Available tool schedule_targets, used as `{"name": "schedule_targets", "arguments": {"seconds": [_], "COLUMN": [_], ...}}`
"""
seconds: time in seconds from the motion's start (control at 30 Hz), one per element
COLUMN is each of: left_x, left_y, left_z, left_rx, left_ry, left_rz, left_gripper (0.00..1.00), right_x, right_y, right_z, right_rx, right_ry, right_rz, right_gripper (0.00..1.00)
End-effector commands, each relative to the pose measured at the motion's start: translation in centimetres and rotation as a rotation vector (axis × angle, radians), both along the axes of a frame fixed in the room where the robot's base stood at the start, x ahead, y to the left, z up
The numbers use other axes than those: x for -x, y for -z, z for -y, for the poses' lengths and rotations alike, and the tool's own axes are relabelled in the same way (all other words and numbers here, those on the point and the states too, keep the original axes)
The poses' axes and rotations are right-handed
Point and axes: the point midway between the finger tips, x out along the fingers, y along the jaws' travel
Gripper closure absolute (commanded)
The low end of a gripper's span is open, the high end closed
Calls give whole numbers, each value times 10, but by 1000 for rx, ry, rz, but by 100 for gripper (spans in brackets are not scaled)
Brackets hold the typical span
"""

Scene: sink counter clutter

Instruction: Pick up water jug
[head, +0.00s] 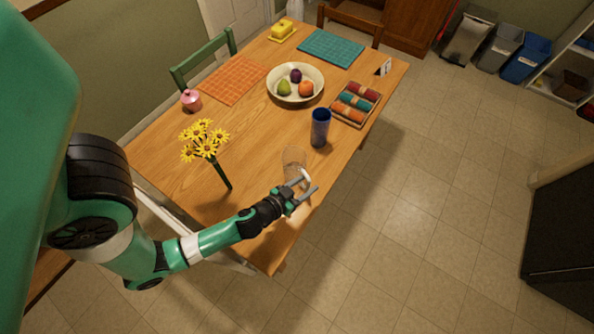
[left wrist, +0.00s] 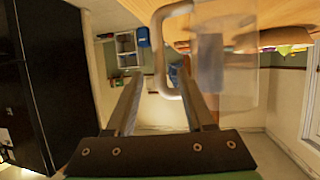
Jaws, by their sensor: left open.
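The water jug (head: 294,160) is clear and see-through and stands near the table's right edge. Its pale handle (head: 305,177) points toward my left gripper (head: 307,189). That gripper is open, with its fingers at the handle side of the jug. In the left wrist view the white handle (left wrist: 159,50) shows between the open fingers (left wrist: 160,85), and the clear jug body (left wrist: 238,85) is to the right. Whether the fingers touch the handle, I cannot tell. My right gripper is not in view.
A blue cup (head: 320,128) stands behind the jug. Yellow flowers (head: 206,142) rise to its left. Farther back are a fruit bowl (head: 279,93), a tray of rolled cloths (head: 347,118), and placemats.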

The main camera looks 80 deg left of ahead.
Motion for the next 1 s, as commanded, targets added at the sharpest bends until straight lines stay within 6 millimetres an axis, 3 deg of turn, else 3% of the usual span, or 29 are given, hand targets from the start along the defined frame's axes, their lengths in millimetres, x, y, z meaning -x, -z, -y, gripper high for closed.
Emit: {"name": "schedule_targets", "arguments": {"seconds": [0.3, 0.53, 0.83, 1.0], "left_x": [-35, -36, -36, -36], "left_y": [21, 22, 22, 22], "left_z": [-23, -24, -24, -24], "left_rx": [1, 0, 0, 0], "left_ry": [-2, -1, -1, -1], "left_rz": [2, 0, 0, 0], "left_gripper": [47, 47, 99, 100], "right_x": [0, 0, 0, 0], "right_y": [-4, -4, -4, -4], "right_z": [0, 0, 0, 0], "right_rx": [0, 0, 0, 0], "right_ry": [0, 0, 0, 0], "right_rz": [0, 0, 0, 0], "right_gripper": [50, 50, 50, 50]}}
